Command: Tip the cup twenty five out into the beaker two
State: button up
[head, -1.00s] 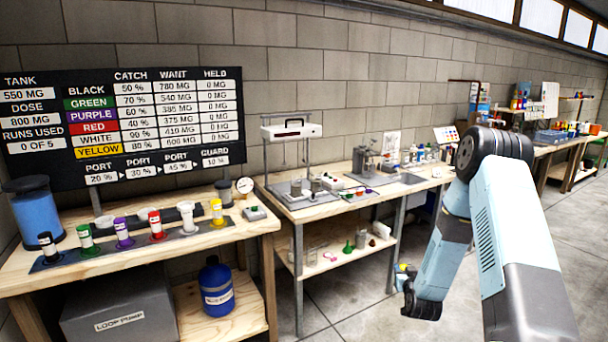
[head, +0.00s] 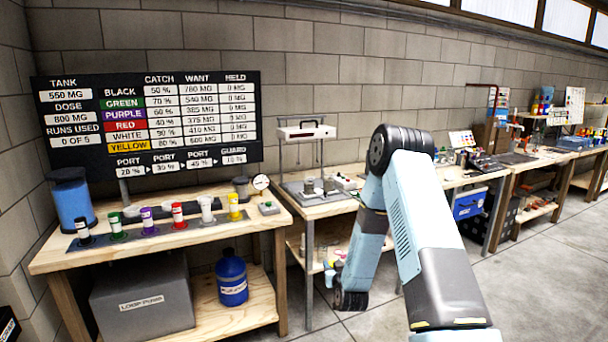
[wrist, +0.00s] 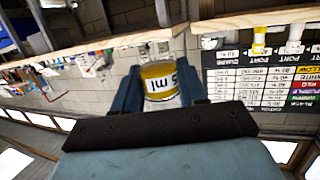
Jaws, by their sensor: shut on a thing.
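The black print on the band is partly cut off and ends in "5 ml". In the head view my gripper (head: 333,280) hangs low beside the middle bench, partly behind my arm, with a small pale and yellow bit of the cup (head: 338,265) showing. I cannot make out which vessel is beaker two.
The left bench (head: 215,235) holds several colour-banded ports (head: 178,215) and a blue tank (head: 72,203) under the black board (head: 150,125). A grey loop pump box (head: 140,298) and a blue jug (head: 231,280) are below. Open floor (head: 540,275) lies to the right.

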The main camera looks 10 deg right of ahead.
aim_at(328, 177)
jog(key=u, duration=0.35)
jog(key=i, duration=1)
jog(key=u, duration=0.05)
